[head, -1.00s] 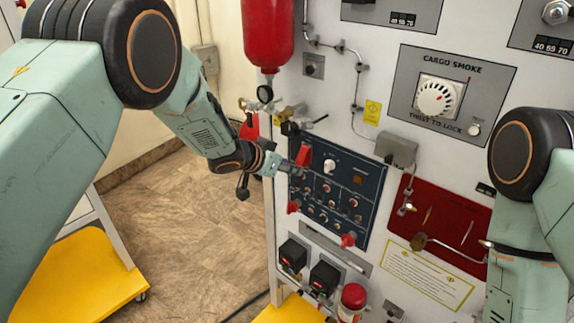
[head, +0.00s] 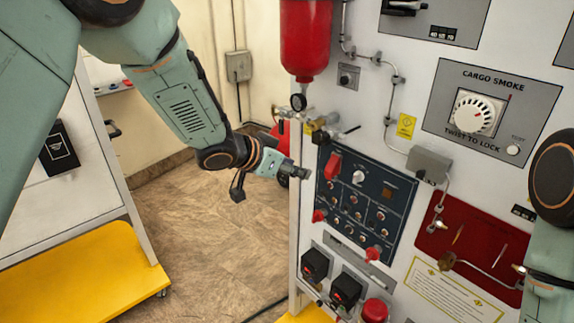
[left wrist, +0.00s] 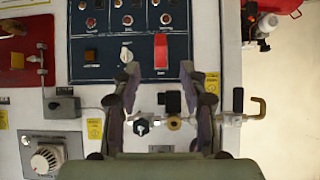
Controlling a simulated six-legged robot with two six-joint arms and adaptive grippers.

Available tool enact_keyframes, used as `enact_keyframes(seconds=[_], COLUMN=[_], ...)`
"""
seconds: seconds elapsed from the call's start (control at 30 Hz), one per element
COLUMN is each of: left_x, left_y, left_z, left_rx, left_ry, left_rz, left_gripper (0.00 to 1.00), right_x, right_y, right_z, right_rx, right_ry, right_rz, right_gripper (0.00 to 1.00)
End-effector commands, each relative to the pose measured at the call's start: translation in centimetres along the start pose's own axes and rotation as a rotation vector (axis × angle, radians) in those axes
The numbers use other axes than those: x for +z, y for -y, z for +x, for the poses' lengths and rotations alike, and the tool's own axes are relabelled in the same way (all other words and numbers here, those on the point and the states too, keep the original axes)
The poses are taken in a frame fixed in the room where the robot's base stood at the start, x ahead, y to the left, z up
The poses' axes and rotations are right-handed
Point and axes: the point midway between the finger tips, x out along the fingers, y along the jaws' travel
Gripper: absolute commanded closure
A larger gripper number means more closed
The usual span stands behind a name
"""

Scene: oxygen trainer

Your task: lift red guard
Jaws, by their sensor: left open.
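The red guard (head: 333,166) is a small red block at the upper left of the dark blue switch panel (head: 345,225), beside a white knob (head: 358,177). I cannot tell whether it is raised. My left gripper (head: 302,172) is just left of the guard in the head view, in front of the trainer's edge. In the left wrist view the guard (left wrist: 160,50) lies beyond and between the spread fingertips of my left gripper (left wrist: 159,72). The gripper is open and empty, apart from the guard. My right arm is at the right edge; its gripper is out of view.
A red bottle (head: 305,40) with a gauge and brass valve (head: 322,125) hangs above the panel's left side. Thin piping and a grey box (head: 429,162) are to the right. Open floor (head: 205,235) lies left of the trainer.

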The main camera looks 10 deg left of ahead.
Motion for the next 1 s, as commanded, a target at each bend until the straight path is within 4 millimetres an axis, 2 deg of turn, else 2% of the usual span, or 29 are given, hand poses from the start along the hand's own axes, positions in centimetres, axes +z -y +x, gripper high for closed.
enact_keyframes(seconds=[0.03,0.2,0.73,0.8,0.83,0.97,1.0], left_x=[-0.1,0.0,0.3,1.5,2.9,10.6,13.1], left_y=[0.1,0.0,0.1,0.0,-0.2,-1.0,-1.4], left_z=[-0.8,-2.0,-2.3,-2.6,-2.4,-1.2,-0.8], left_rx=[-0.002,-0.001,-0.023,-0.050,-0.061,-0.111,-0.123], left_ry=[-0.002,0.000,-0.018,-0.017,-0.007,0.062,0.087], left_rz=[-0.001,-0.001,0.033,0.000,-0.023,-0.127,-0.156], left_gripper=[0.57,0.57,0.57,0.57,0.57,0.57,0.57], right_x=[0.0,0.0,0.0,0.0,0.0,0.0,0.0], right_y=[0.0,0.0,0.0,0.0,0.0,0.0,0.0], right_z=[0.0,0.0,0.0,0.0,0.4,2.8,3.6], right_rx=[0.000,0.000,0.000,0.000,0.000,0.000,0.000], right_ry=[0.000,0.000,0.000,0.000,0.000,0.000,0.000], right_rz=[0.000,0.000,0.000,0.000,0.000,0.000,0.000], right_gripper=[0.60,0.60,0.60,0.60,0.60,0.60,0.60])
